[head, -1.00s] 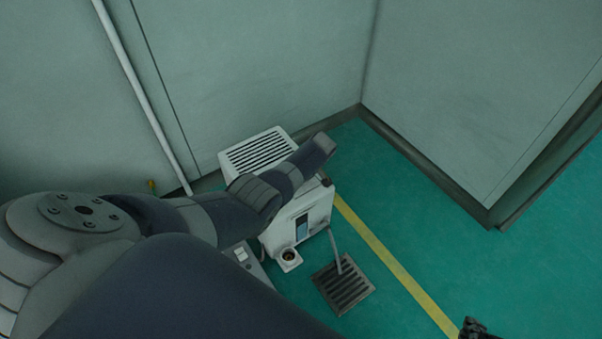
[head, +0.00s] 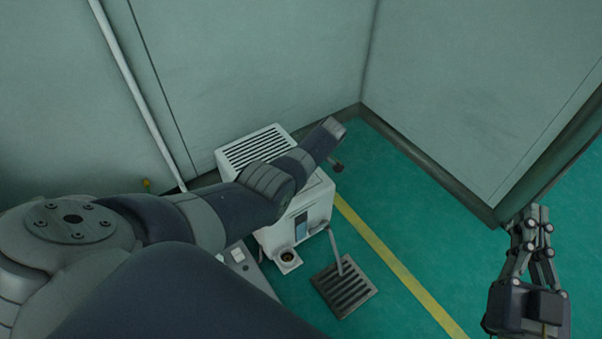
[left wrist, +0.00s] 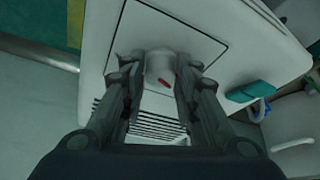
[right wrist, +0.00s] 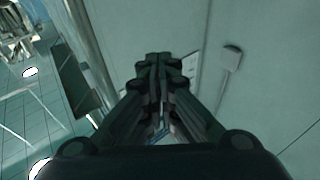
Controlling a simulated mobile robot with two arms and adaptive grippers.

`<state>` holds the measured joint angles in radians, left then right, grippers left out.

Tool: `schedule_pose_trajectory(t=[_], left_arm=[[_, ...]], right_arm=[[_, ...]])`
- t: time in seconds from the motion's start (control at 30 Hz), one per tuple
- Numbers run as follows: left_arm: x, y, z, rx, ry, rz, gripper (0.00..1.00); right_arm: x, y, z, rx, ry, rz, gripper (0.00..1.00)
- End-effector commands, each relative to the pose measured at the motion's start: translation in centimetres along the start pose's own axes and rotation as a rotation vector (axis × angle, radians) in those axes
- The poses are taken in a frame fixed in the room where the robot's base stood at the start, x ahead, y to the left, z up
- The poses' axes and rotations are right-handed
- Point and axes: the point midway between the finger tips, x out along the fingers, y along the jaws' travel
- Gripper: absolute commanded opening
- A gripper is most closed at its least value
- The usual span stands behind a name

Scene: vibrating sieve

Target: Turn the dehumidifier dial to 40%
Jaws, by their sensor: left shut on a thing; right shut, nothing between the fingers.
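The dehumidifier (head: 318,200) is a white box with a slatted top, standing on the green floor by the wall. My left arm passes over it in the head view and hides part of it. In the left wrist view, the pale dial (left wrist: 160,66) with a red mark sits between the fingers of my left gripper (left wrist: 160,72), which is shut on it. The dial's percent markings cannot be read. My right gripper (head: 532,212) is shut and empty, held off to the right, away from the dehumidifier. Its closed fingers also show in the right wrist view (right wrist: 158,62).
A floor drain grate (head: 343,287) lies in front of the dehumidifier, with a grey hose (head: 335,250) running to it. A yellow line (head: 395,266) crosses the floor. Walls stand close behind and to the right. The green floor at the right is clear.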

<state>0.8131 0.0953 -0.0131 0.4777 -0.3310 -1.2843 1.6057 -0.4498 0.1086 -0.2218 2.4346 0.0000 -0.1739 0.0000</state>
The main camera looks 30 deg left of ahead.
Motion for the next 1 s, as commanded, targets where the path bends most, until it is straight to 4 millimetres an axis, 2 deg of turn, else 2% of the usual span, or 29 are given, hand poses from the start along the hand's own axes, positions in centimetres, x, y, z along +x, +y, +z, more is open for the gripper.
schedule_pose_trajectory(t=[0.2, 0.53, 0.57, 0.63, 1.0], left_arm=[[0.09, -0.08, 0.08, -0.014, -0.001, -0.007, 0.05], [0.07, -0.08, 0.06, -0.014, -0.001, -0.007, 0.05], [0.07, -0.08, 0.06, -0.014, -0.001, -0.007, 0.33], [0.07, -0.07, 0.06, -0.014, -0.001, -0.007, 0.47], [-0.07, 0.01, 0.01, -0.013, 0.000, -0.005, 0.47]], right_arm=[[0.04, -0.11, -0.79, 0.001, 0.042, -0.002, 0.00], [0.04, -0.11, -0.84, 0.001, 0.044, -0.002, 0.00], [0.04, -0.10, -0.84, 0.001, 0.043, -0.002, 0.00], [0.04, -0.10, -0.84, 0.001, 0.043, -0.002, 0.00], [0.04, -0.14, -0.85, 0.002, 0.044, -0.003, 0.00]])
